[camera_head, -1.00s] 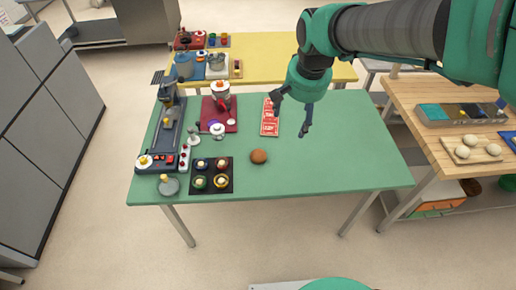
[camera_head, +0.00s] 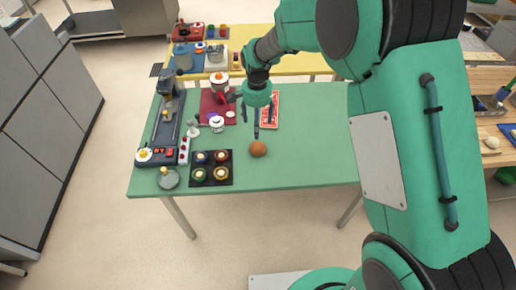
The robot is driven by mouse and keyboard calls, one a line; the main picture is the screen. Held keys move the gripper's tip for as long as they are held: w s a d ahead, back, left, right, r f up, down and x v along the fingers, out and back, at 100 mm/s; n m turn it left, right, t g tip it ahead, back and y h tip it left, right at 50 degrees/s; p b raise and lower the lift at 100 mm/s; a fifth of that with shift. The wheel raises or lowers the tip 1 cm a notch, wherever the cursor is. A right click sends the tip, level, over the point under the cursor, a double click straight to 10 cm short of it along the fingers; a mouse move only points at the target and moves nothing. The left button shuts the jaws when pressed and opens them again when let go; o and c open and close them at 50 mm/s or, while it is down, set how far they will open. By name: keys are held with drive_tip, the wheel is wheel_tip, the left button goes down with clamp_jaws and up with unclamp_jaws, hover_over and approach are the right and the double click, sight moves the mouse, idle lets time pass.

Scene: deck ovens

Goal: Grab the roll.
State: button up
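The roll (camera_head: 258,149) is a small brown round bun lying on the green table (camera_head: 310,160), near its front middle. My gripper (camera_head: 251,121) hangs from above, just behind and slightly left of the roll in the picture. Its dark fingers point down and stand apart, with nothing between them. One fingertip appears close above the roll's far side, but I cannot tell the height gap. The roll is fully visible.
A dark tray with several small cups (camera_head: 212,182) sits left of the roll. A red mat (camera_head: 207,97) with a red-and-white appliance (camera_head: 219,84) is at back left. The table is clear right of the roll.

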drive_tip(key=shift+f, duration=0.1)
idle(0.3)
drive_tip(key=b, duration=0.2)
hover_over(258, 145)
drive_tip(key=shift+a+f, duration=0.15)
drive_tip(key=shift+f, duration=4.05)
drive_tip(key=shift+f, duration=0.1)
drive_tip(key=shift+f+b, duration=0.75)
drive_tip(key=shift+f, duration=1.75)
drive_tip(key=c, duration=1.1)
